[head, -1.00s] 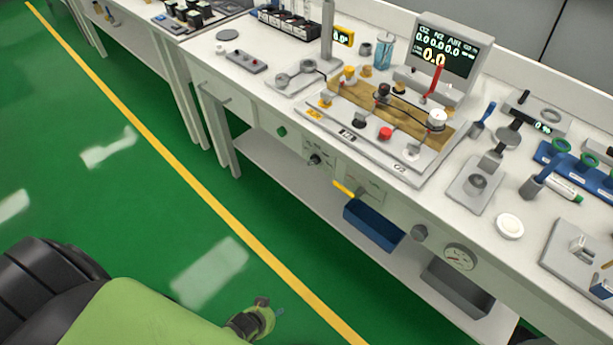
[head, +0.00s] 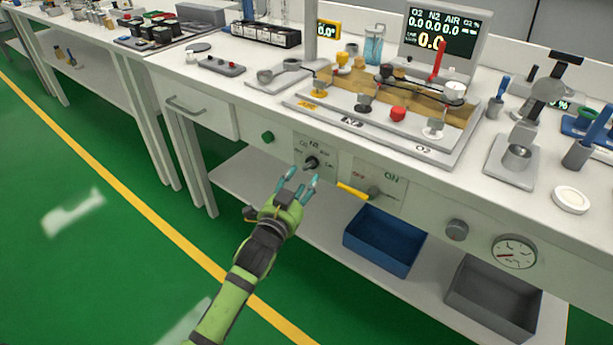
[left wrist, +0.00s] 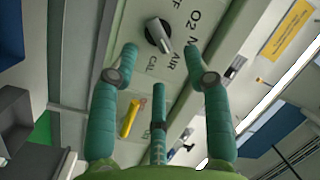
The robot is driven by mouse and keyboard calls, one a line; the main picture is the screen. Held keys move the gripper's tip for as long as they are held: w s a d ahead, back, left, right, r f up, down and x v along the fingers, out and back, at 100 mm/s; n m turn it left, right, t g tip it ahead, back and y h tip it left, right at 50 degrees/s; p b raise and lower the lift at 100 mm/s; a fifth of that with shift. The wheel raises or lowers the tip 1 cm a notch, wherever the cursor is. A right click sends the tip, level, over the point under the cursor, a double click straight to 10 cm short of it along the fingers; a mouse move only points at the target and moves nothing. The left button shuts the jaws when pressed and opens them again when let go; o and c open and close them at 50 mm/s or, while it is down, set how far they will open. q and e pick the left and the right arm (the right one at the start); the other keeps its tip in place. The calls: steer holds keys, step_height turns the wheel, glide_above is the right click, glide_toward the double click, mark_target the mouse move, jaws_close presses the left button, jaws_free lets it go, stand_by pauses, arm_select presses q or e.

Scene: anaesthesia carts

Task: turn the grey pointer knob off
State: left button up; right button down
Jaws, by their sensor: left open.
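The grey pointer knob (head: 311,162) sits on a front panel below the bench top, with OFF, O2, N2, AIR and CAL marked around it. In the left wrist view the knob (left wrist: 158,36) has a pale pointer on a dark base. The pointer slants toward the AIR and CAL side, not at OFF; its exact mark is hard to tell. My left gripper (head: 299,180) is open and empty, just below and in front of the knob. In the left wrist view its fingers (left wrist: 163,62) spread either side of the knob, apart from it. My right gripper is out of view.
Right of the knob is an ON/OFF panel with a yellow lever (head: 352,190). A blue bin (head: 384,243) and a grey bin (head: 489,300) sit below. A round gauge (head: 514,251) is further right.

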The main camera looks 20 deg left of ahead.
mark_target(310, 167)
arm_select(q)
steer(key=shift+w+d, duration=0.15)
steer(key=shift+w, duration=1.05)
steer(key=shift+w+d, duration=0.1)
steer(key=shift+w, duration=1.05)
jaws_close()
